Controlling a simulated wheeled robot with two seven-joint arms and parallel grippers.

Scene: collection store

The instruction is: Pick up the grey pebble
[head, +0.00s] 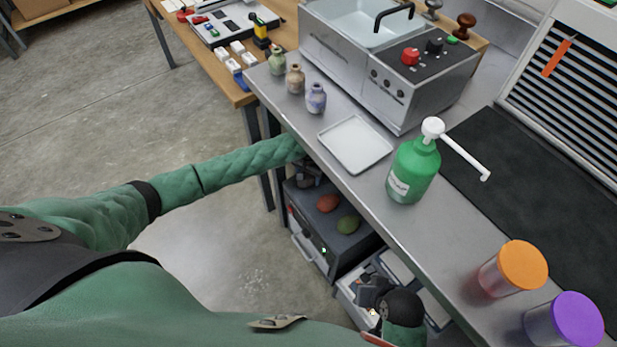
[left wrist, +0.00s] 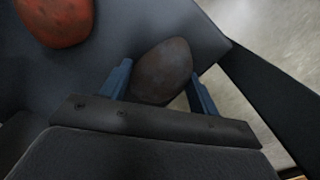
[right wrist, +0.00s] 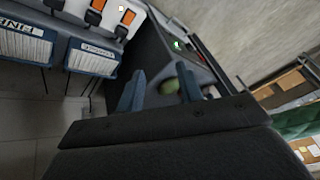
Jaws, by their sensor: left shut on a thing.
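The grey pebble (left wrist: 163,72), dark and egg-shaped, sits between the blue fingers of my left gripper (left wrist: 160,88) in the left wrist view; the gripper is shut on it. In the head view my left gripper (head: 308,178) is under the bench edge, at the far end of a dark grey box; I cannot make out the pebble there. My right gripper (right wrist: 160,90) is open and empty in the right wrist view. It shows in the head view (head: 370,292) low down, near the bench's front edge.
A red pebble (head: 328,203) and a green pebble (head: 349,224) lie on the dark box (head: 330,243) below the bench (head: 375,215). A green pump bottle (head: 413,172), a white tray (head: 355,144) and small vases stand on the bench. Open floor lies left.

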